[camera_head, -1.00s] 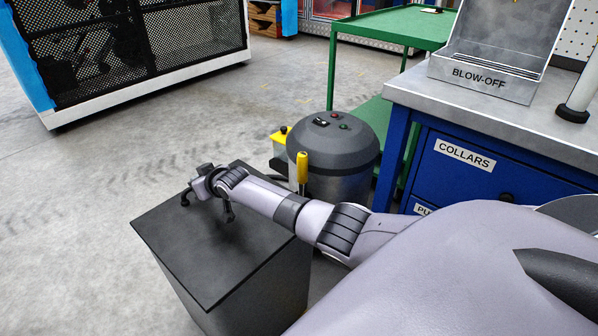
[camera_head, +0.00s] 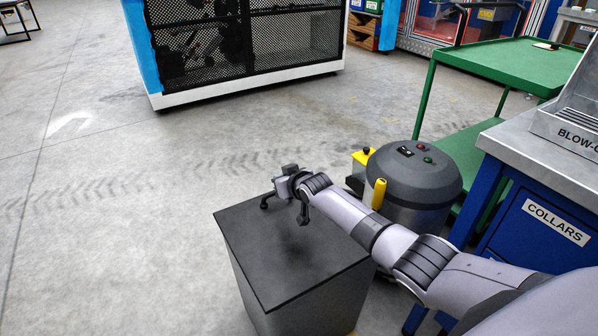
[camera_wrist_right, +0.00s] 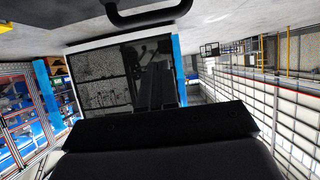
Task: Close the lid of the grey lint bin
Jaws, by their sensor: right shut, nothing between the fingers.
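The grey lint bin (camera_head: 258,305) stands on the floor at the lower middle of the head view. Its dark flat lid (camera_head: 300,268) lies across the top and looks level with the rim; I cannot tell whether a small gap is left. My right gripper (camera_head: 284,207) is over the far left part of the lid, shut and empty. Whether it touches the lid is unclear. The right wrist view shows a dark curved part at the top and a dark panel at the bottom, but no clear view of the lid. My left gripper is not in view.
A round grey vacuum-like drum (camera_head: 415,180) with a yellow handle stands just behind the bin. A green cart (camera_head: 510,65) and blue drawer bench (camera_head: 535,215) are at the right. A mesh-sided enclosure (camera_head: 245,45) is at the back. The floor to the left is clear.

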